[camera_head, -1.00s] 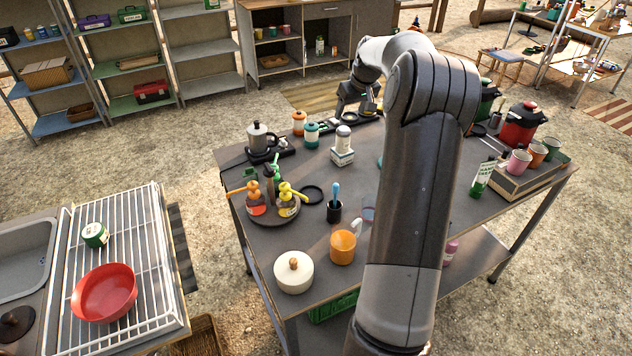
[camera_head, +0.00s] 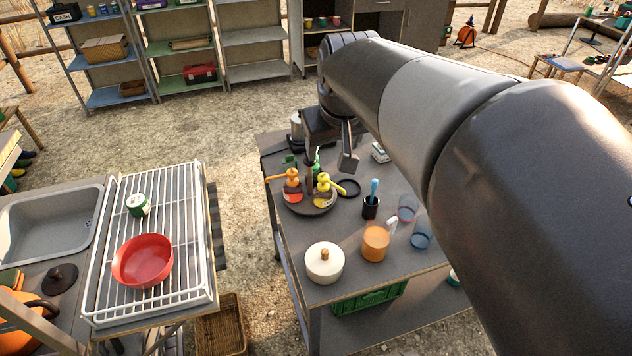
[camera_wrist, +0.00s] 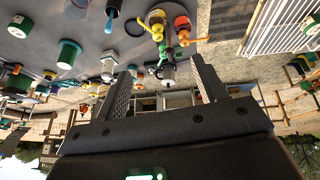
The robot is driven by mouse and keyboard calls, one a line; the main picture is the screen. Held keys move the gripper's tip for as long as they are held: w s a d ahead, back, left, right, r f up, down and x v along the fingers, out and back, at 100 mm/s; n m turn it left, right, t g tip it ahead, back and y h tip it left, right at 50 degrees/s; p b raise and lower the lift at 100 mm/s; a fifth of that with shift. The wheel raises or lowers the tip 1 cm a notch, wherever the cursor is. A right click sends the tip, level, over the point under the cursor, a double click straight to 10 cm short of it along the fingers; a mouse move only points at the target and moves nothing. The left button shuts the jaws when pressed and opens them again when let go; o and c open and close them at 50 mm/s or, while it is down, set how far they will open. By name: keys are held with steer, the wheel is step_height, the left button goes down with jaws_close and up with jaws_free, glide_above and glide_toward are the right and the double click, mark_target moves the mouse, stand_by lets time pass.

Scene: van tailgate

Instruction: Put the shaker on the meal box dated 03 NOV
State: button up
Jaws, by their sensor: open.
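A white meal box (camera_head: 380,153) stands on the table, partly hidden behind my arm in the head view. Its date cannot be read. A pale box-like shape, likely the same box, shows in the upside-down wrist view (camera_wrist: 110,57), with a small pale shape against it, likely the shaker (camera_wrist: 107,73). In the head view the shaker is hidden by my arm. My gripper (camera_head: 328,175) is open and empty, above the table's far left part near the round tray of bottles. Its two fingers show apart in the wrist view (camera_wrist: 163,72).
The round dark tray (camera_head: 309,207) holds several squeeze bottles. A dark cup with a blue-handled tool (camera_head: 370,205), an orange mug (camera_head: 375,244), clear glasses and a white lidded pot (camera_head: 324,263) stand towards the near edge. A sink and rack are at left.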

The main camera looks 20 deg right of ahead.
steer(key=s+a+f, duration=0.2)
steer(key=s, duration=0.4)
steer(key=s+a+f+y, duration=0.1)
steer(key=s+a+f, duration=0.1)
steer(key=s, duration=0.5)
steer(key=shift+f+t, duration=0.3)
steer(key=shift+f, duration=0.15)
